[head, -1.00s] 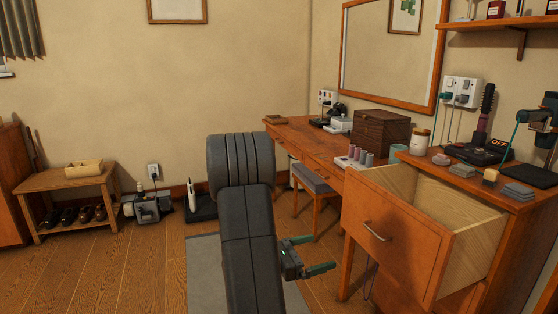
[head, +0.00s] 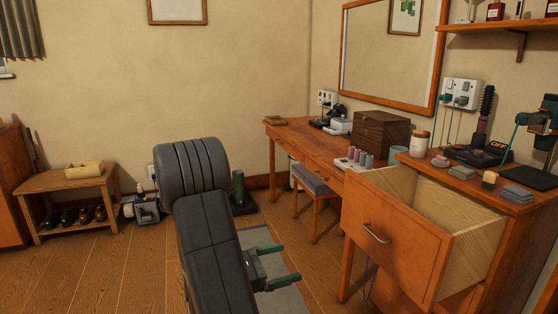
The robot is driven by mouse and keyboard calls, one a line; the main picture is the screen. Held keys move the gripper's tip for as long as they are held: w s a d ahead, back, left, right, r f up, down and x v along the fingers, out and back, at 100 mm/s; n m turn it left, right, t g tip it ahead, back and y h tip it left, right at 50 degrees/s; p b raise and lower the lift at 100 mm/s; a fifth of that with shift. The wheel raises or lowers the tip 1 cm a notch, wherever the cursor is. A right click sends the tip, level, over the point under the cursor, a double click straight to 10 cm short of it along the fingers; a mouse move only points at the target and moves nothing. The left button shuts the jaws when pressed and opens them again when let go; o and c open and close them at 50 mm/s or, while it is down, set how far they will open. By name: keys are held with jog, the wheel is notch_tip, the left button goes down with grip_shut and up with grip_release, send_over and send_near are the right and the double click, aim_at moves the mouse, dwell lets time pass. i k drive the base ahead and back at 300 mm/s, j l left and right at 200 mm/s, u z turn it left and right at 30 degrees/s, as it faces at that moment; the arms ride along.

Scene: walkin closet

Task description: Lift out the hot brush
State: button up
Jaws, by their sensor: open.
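The hot brush (head: 485,109), with a dark bristled head and purplish handle, stands upright at the black base (head: 478,154) on the right-hand dresser top. The base has a display reading OFF. How the brush's lower end sits in it is too small to tell. My gripper (head: 284,264) is open and empty, low at the lower middle of the view, with two green fingers spread and pointing right. It is far from the brush, to the left of the dresser and below its top.
A pulled-out drawer (head: 410,235) juts from the dresser below the brush. Sponges, cloths (head: 524,194), a jar (head: 419,143) and a teal cup (head: 399,154) stand nearby. A stool (head: 315,182) is under the desk (head: 291,131). A shelf (head: 500,23) hangs above.

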aim_at(483, 120)
jog(key=i+j, duration=0.4)
jog(key=z, duration=1.6)
jog(key=l, duration=0.1)
jog(key=i+j+u, duration=0.1)
jog(key=i+j, duration=0.05)
jog(key=i, duration=0.05)
